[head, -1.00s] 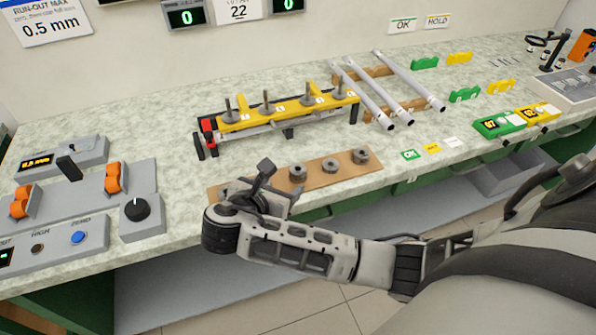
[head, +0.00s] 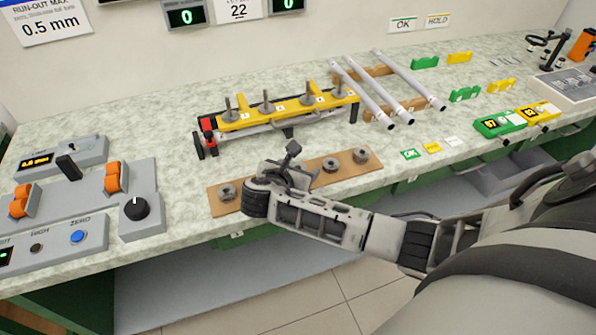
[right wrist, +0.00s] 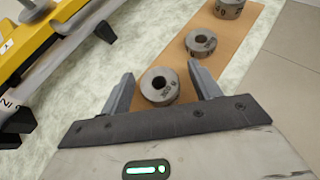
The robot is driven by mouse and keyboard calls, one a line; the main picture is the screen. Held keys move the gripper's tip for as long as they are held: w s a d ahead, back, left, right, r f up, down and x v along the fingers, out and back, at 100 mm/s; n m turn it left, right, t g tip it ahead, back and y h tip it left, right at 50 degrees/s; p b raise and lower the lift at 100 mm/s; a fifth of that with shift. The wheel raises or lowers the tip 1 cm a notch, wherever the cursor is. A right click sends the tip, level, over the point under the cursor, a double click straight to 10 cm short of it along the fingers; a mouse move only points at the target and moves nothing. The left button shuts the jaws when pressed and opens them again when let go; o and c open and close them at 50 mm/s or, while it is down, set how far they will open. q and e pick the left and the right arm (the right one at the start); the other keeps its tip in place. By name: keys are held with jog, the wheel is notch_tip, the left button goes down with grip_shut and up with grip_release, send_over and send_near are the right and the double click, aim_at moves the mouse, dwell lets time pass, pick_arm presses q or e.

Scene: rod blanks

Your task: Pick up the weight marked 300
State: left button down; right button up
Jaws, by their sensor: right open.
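Round grey weights with centre holes stand in a row on a brown strip (head: 255,199) at the bench's front. In the head view, weights show at the left (head: 226,191) and to the right (head: 331,165), (head: 361,155); another is hidden behind my right gripper (head: 289,165). In the right wrist view my right gripper (right wrist: 160,69) is open, its fingers on either side of a weight (right wrist: 161,87) whose small marking looks like 300. I cannot tell whether the fingers touch it. Two more weights (right wrist: 200,43), (right wrist: 229,8) lie beyond. My left gripper is not in view.
Behind the strip stands a yellow rack (head: 290,108) with several upright pins. Three grey rods (head: 395,92) lie on wooden supports to its right. A control box with a black knob (head: 135,208) is at the left. The floor lies beyond the bench's front edge.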

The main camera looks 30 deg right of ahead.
jog(key=c, duration=1.1)
jog(key=shift+r, duration=0.1)
jog(key=shift+c, duration=0.7)
